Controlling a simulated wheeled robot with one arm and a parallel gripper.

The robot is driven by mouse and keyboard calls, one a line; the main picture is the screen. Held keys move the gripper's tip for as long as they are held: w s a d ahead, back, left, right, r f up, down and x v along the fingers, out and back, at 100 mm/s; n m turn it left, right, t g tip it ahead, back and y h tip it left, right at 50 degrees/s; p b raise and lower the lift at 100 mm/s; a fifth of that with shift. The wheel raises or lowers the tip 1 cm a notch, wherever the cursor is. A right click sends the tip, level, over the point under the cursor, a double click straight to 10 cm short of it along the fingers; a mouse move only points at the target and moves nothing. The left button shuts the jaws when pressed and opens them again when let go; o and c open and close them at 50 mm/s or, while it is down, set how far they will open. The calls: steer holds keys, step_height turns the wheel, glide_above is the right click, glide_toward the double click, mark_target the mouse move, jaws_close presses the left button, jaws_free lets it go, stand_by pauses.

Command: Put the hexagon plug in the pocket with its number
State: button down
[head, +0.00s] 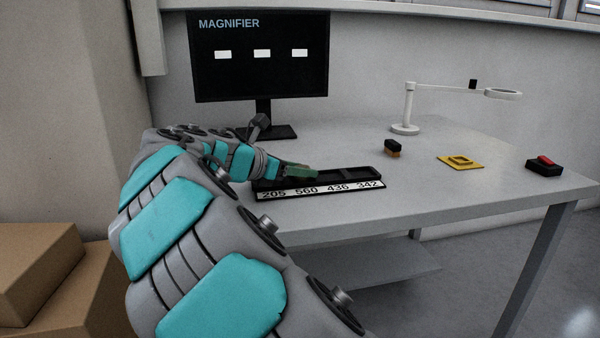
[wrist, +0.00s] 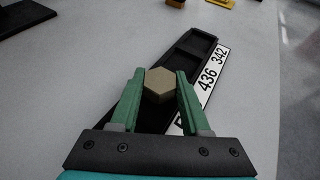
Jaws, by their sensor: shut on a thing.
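The hexagon plug (wrist: 160,85) is a tan six-sided block between the green fingers of my gripper (wrist: 160,74) in the wrist view. The fingers are shut on its sides, and no number shows on its visible top. The plug is over the dark pocket tray (wrist: 203,40). The tray also shows in the head view (head: 346,176), with a white strip reading 205, 560, 436 and 342 along its front. My gripper (head: 308,171) is over the tray's left half there. The plug cannot be made out in the head view, and my fingers and the plug hide some pockets.
A monitor (head: 260,80) titled MAGNIFIER shows three blank white boxes. The table front right of the tray is clear.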

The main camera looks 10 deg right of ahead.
steer(key=shift+c, duration=1.9)
jaws_free()
steer(key=shift+f, duration=0.1)
steer(key=shift+a+r, duration=0.15)
steer(key=shift+r, duration=0.05)
steer(key=v, duration=1.1)
steer(key=shift+s+a+r, duration=0.15)
steer(key=shift+s+a, duration=0.05)
steer(key=shift+a, duration=0.05)
